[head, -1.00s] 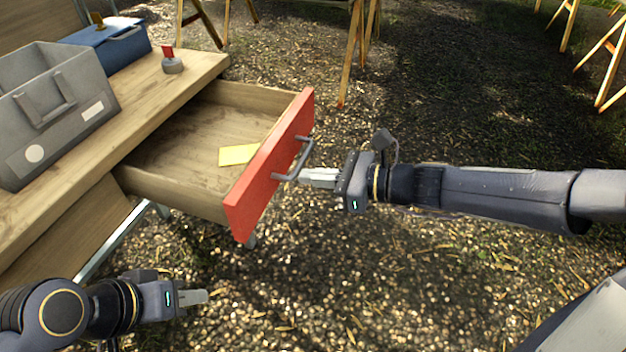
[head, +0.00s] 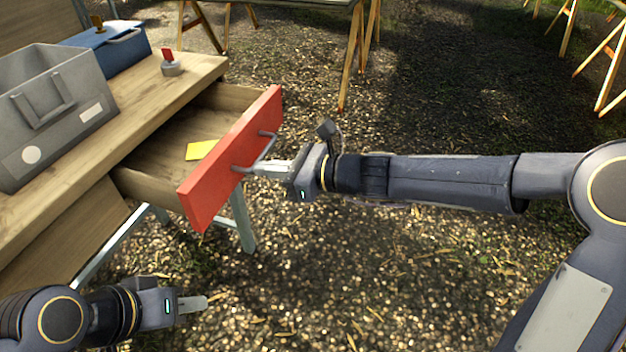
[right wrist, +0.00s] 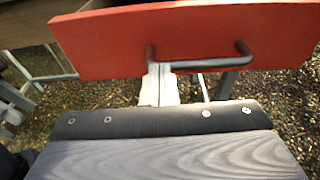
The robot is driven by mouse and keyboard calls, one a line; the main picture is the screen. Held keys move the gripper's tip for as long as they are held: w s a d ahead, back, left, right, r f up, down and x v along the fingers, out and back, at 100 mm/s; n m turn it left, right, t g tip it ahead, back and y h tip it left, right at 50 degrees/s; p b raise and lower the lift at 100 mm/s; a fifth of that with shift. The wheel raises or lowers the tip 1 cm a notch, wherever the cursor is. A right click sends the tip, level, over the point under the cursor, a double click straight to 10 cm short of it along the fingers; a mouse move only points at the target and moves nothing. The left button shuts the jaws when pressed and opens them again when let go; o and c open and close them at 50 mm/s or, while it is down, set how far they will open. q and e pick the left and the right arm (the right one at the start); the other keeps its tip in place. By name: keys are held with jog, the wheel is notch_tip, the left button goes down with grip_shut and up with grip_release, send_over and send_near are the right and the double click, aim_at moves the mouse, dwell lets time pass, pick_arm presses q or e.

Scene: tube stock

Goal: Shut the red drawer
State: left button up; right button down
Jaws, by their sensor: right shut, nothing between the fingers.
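The red drawer (head: 232,158) is partly open, sticking out from the wooden bench, with a yellow paper-like piece (head: 201,150) lying inside. A grey bar handle (head: 262,152) is on its front. My right gripper (head: 256,168) is shut and empty, its fingertips at the handle on the drawer front. In the right wrist view the shut fingers (right wrist: 159,85) reach up to the red front (right wrist: 190,40), by the left end of the handle (right wrist: 205,64). I cannot tell exact contact. My left gripper (head: 200,303) is at the lower left, away from the drawer; its fingers look together.
On the bench top (head: 130,115) stand a grey bin (head: 55,120), a blue box (head: 122,45) and a small grey piece with a red top (head: 170,66). A bench leg (head: 243,222) is under the drawer. Gravel ground in front is clear.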

jog(key=r+x, duration=0.1)
jog(key=x, duration=0.4)
jog(key=r+p+x, duration=0.1)
jog(key=x, duration=0.5)
jog(key=r+p+x, duration=0.1)
jog(key=x, duration=0.4)
jog(key=shift+w+a+r, duration=0.1)
jog(key=shift+w+a, duration=0.15)
jog(key=shift+a, duration=0.2)
jog(key=shift+r, duration=0.15)
jog(key=shift+r, duration=0.1)
